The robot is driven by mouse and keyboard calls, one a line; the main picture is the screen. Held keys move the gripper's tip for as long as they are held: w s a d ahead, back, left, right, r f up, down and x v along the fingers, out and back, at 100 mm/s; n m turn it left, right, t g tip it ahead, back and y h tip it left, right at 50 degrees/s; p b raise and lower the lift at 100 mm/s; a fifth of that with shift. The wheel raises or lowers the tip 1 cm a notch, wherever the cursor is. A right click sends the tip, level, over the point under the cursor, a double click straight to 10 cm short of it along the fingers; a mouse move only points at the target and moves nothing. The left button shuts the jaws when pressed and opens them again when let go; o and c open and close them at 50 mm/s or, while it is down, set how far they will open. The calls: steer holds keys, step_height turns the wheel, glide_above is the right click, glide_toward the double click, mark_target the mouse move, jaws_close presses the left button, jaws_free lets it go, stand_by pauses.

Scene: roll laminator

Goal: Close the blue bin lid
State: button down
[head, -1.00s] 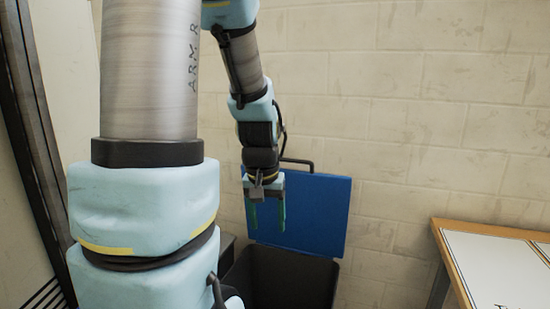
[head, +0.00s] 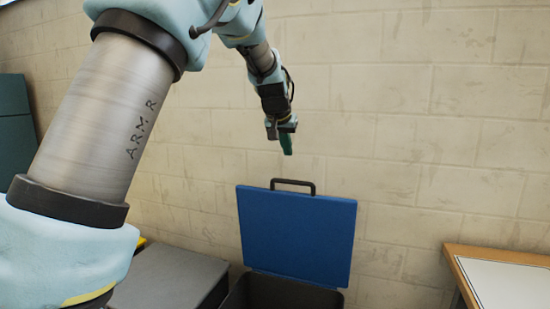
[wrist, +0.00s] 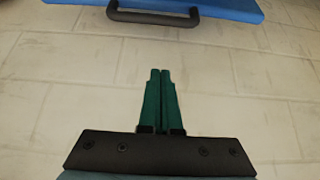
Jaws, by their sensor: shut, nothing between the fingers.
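The blue lid (head: 296,236) stands raised on the dark bin (head: 283,293), against or near the wall, with a black handle (head: 293,186) on its upper edge. The bin's opening shows below it. My gripper (head: 287,150) is above the lid and its handle, apart from both. In the wrist view its green fingers (wrist: 160,75) are together with nothing between them. The handle (wrist: 153,17) and part of the blue lid (wrist: 225,9) show at the top of that view, beyond the fingertips.
A grey box-like unit (head: 172,278) stands left of the bin. A wooden-edged table (head: 462,272) with a white top is at the right. The pale block wall (head: 420,130) is behind everything. A dark teal cabinet (head: 14,130) is at the far left.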

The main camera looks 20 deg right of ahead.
mark_target(288, 181)
steer(key=f+p, duration=0.1)
steer(key=f, duration=0.4)
steer(key=d+f+p, duration=0.1)
steer(key=f, duration=0.2)
steer(key=shift+w+p, duration=0.3)
steer(key=shift+w, duration=0.1)
steer(key=shift+f, duration=0.1)
steer(key=shift+s+a+f+b, duration=0.1)
steer(key=shift+a+b, duration=0.05)
steer(key=shift+b, duration=0.25)
